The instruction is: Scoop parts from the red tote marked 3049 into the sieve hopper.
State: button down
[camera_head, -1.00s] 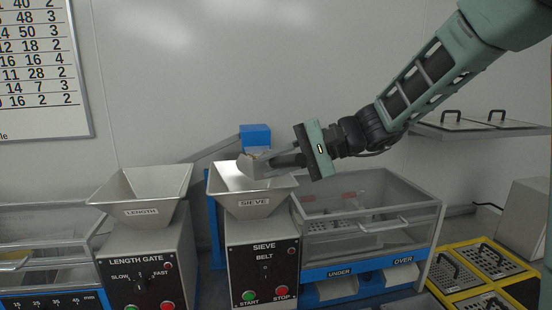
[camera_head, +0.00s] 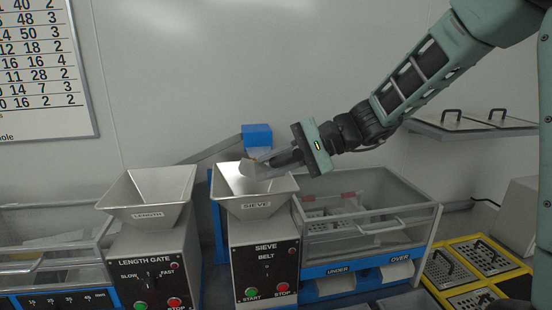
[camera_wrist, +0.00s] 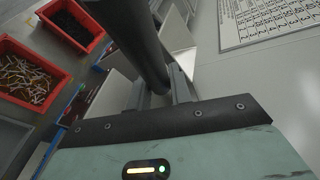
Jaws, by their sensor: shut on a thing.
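The sieve hopper (camera_head: 232,206) is a metal funnel labelled SIEVE on top of the sieve machine. My gripper (camera_head: 290,158) is above its right rear rim, shut on the handle of a grey scoop. The scoop (camera_head: 254,170) is tipped over the hopper's opening; whether it holds parts cannot be told. In the wrist view the dark scoop handle (camera_wrist: 130,30) runs between the fingers. Two red totes show there: one with pale yellowish parts (camera_wrist: 62,75), one with dark parts (camera_wrist: 97,45). No 3049 marking is readable.
The length gate hopper (camera_head: 118,200) stands left of the sieve. A clear-sided bin box (camera_head: 370,228) with UNDER and OVER outlets stands right. A blue block (camera_head: 257,136) on a sloped chute is behind the sieve hopper. A wall shelf (camera_head: 470,129) is at right.

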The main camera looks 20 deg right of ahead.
jog(key=shift+m+g+h, duration=0.3)
jog(key=shift+m+g, duration=0.5)
jog(key=shift+g, duration=0.1)
jog(key=shift+w+a+r+p, duration=0.1)
jog(key=shift+w+r+p, duration=0.4)
jog(key=shift+p, duration=1.2)
jog(key=shift+w+d+r+p, duration=0.15)
jog(key=shift+r+p, duration=0.5)
jog(key=shift+p, duration=1.1)
jog(key=shift+w+a+r+p, duration=0.15)
jog(key=shift+w+r+p, duration=0.35)
jog(key=shift+p, duration=1.2)
jog(key=shift+w+r+m+g+p, duration=0.7)
jog(key=shift+r+p, duration=0.35)
jog(key=shift+p, duration=2.3)
jog(key=shift+w+a+r+m+g+h+p, duration=0.1)
jog(key=shift+w+r+m+g+p, duration=0.3)
jog(key=shift+p, duration=0.85)
jog(key=shift+w+r+g+h+p, duration=0.15)
jog(key=shift+w+p, duration=0.4)
jog(key=shift+p, duration=0.7)
jog(key=shift+w+a+r+m+g+h+p, duration=0.1)
jog(key=shift+w+r+m+g+p, duration=0.3)
jog(key=shift+p, duration=0.85)
